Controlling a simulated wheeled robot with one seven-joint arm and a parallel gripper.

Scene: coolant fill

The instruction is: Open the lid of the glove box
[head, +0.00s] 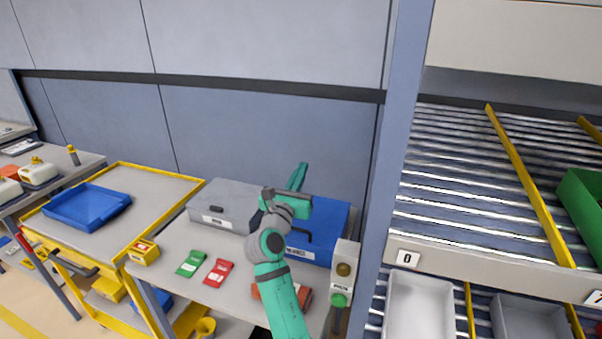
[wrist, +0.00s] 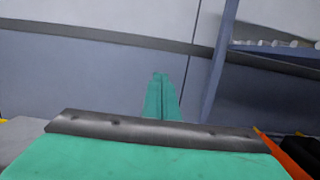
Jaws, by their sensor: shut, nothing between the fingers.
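Two closed cases lie side by side on the grey table (head: 175,250): a grey case (head: 225,196) with a white front label, and a blue case (head: 328,232) with a dark handle and a white label. The labels are too small to read, so I cannot tell which is the glove box. My gripper (head: 301,170) is shut and empty, in front of the blue case's left part in the head view, hiding some of it. I cannot tell whether it touches. In the wrist view the closed fingers (wrist: 160,78) point toward the wall; neither lid shows clearly there.
Green (head: 191,263) and red (head: 218,272) packets lie on the table's front. A post with a green button (head: 339,299) stands at its right, beside a blue-grey upright (head: 393,150) and roller shelving. A yellow-edged cart with a blue tray (head: 87,206) stands left.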

